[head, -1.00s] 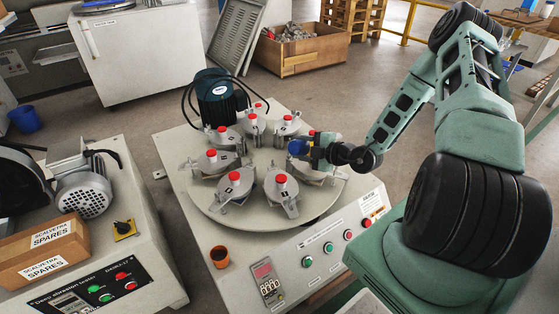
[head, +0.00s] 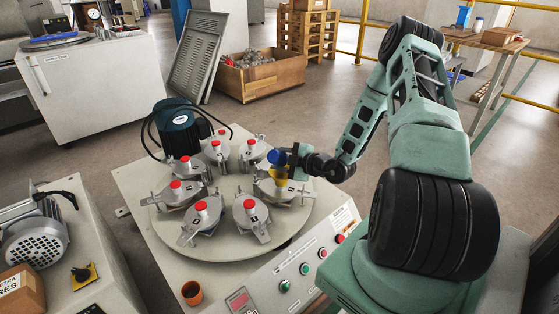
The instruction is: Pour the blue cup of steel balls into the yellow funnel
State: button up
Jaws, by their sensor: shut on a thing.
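The small blue cup (head: 276,157) is at the right side of the round turntable in the head view. My gripper (head: 289,158) comes from the right and is shut on the cup. The cup is held above the yellow funnel (head: 279,173), slightly to its left. A gap between them is hard to judge. The funnel sits at a metal jar (head: 283,190) on the turntable's right side. I cannot tell whether the cup is upright or tilted. The steel balls are not visible.
Several metal jars with red knobs (head: 201,206) ring the turntable (head: 225,248). A dark motor (head: 177,126) stands behind it. An orange-brown cup (head: 192,292) stands on the machine's front corner, left of the button panel (head: 302,268). Free floor lies behind the machine.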

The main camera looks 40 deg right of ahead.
jog(key=shift+m+p, duration=0.3)
jog(key=shift+r+p, duration=0.55)
jog(key=shift+p, duration=0.3)
jog(key=shift+f, duration=0.55)
jog(key=shift+w+r, duration=0.1)
jog(key=shift+w, duration=0.05)
